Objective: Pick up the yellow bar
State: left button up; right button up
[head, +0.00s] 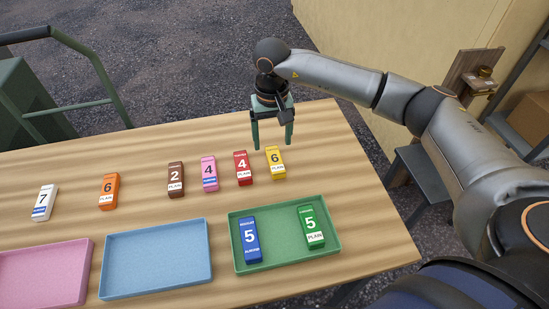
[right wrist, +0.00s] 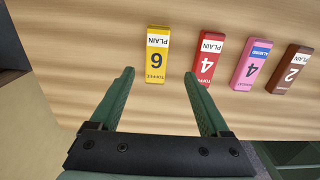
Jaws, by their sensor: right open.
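The yellow bar (head: 275,162), marked 6 and PLAIN, lies on the wooden table at the right end of a row of bars. My right gripper (head: 273,146) is open and empty above the table, just behind the yellow bar. In the right wrist view the yellow bar (right wrist: 157,54) lies beyond the open fingertips (right wrist: 160,72), roughly centred between them. The red bar (right wrist: 207,58) lies close beside it, beyond the other fingertip. My left gripper is not in view.
Red (head: 243,168), pink (head: 209,174), brown (head: 176,180), orange (head: 109,190) and white (head: 45,202) bars lie leftward. A green tray (head: 278,264) holds blue (head: 250,240) and green (head: 311,227) bars. Blue (head: 157,288) and pink (head: 45,275) trays are empty where visible.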

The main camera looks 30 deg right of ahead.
aim_at(275, 159)
jog(key=f, duration=0.2)
jog(key=f+p, duration=0.1)
jog(key=f, duration=0.3)
jog(key=shift+s+d+f, duration=0.2)
jog(key=shift+d+f, duration=0.05)
jog(key=shift+d, duration=0.05)
grip_shut()
dwell(0.4)
